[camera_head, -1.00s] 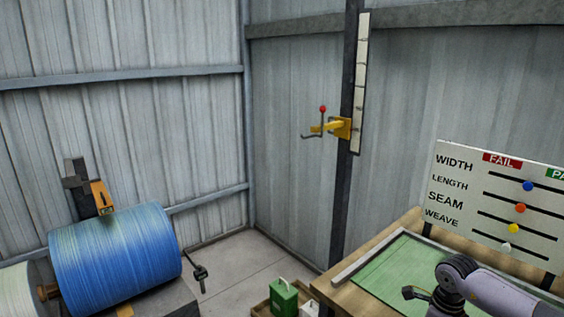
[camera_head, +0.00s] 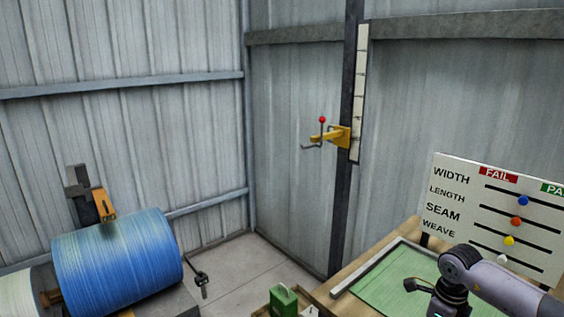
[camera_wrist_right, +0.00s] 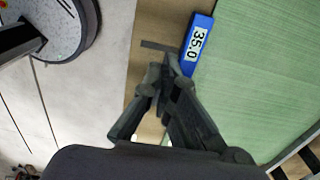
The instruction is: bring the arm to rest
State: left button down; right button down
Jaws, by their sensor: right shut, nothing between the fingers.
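My right arm (camera_head: 505,284) reaches in from the lower right in the head view, over the green mat on the wooden table. Its gripper is at the bottom edge there and mostly cut off. In the right wrist view my right gripper (camera_wrist_right: 168,62) is shut and empty, with its fingertips together. Below it show the table's wooden edge and a blue block (camera_wrist_right: 198,45) marked 35.0 beside the green mat (camera_wrist_right: 255,75). I cannot tell from this view how high the fingers are above the table. My left gripper is not in view.
A board (camera_head: 492,215) with sliding coloured beads stands at the table's back. A yellow bracket (camera_head: 335,136) with a red-knobbed lever sits on the dark post. A large blue roll (camera_head: 117,262) is at left. A green box (camera_head: 284,300) stands beside the table. Floor between is clear.

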jog(key=shift+r, duration=0.55)
